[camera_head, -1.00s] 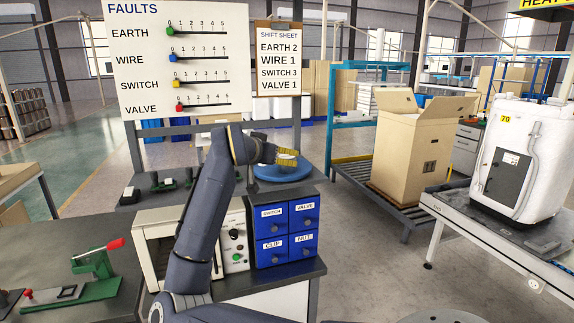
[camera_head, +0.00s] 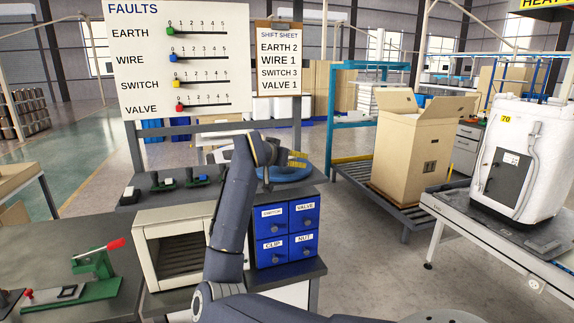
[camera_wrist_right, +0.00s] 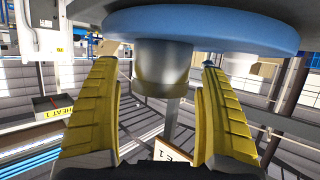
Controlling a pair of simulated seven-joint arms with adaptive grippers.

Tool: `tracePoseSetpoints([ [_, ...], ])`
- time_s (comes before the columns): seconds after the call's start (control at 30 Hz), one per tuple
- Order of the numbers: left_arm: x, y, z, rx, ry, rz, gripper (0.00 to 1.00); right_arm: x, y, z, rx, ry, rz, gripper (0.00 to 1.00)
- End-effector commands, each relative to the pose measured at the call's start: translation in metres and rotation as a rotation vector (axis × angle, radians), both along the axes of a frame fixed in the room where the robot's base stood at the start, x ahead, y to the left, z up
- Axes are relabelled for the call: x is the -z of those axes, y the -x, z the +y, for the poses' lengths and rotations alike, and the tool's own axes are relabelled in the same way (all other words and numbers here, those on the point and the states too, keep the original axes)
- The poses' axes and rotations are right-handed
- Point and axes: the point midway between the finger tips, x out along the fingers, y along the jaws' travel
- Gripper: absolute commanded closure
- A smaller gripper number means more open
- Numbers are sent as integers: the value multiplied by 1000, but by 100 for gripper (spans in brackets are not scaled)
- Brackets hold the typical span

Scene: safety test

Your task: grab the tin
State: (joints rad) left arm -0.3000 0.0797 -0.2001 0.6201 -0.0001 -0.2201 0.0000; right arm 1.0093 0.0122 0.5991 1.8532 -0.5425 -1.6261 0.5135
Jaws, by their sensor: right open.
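That view is upside down, so the tin stands on the blue round turntable (camera_wrist_right: 200,32). My right gripper (camera_wrist_right: 158,88) is open, with one yellow finger on each side of the tin and visible gaps between. In the head view the right gripper (camera_head: 297,160) is over the blue turntable (camera_head: 290,174) on the bench; I cannot clearly make out the tin there. My left gripper is not in view.
Blue drawers (camera_head: 288,233) and an open cream box (camera_head: 178,252) stand nearer than the turntable. Small switches (camera_head: 165,182) lie left of it. The faults board (camera_head: 178,58) rises behind. A cardboard box (camera_head: 415,150) and a white machine (camera_head: 507,155) are to the right.

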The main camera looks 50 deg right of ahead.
Motion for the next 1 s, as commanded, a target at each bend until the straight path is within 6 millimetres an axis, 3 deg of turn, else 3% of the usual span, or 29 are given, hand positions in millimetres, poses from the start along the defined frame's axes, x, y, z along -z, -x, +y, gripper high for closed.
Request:
tracePoseSetpoints([
  [0.23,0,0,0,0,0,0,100,0,0,0,0,0,0,22],
  [0.77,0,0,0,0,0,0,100,0,0,0,0,0,0,83],
  [1.0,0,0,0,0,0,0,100,0,0,0,0,0,0,83],
])
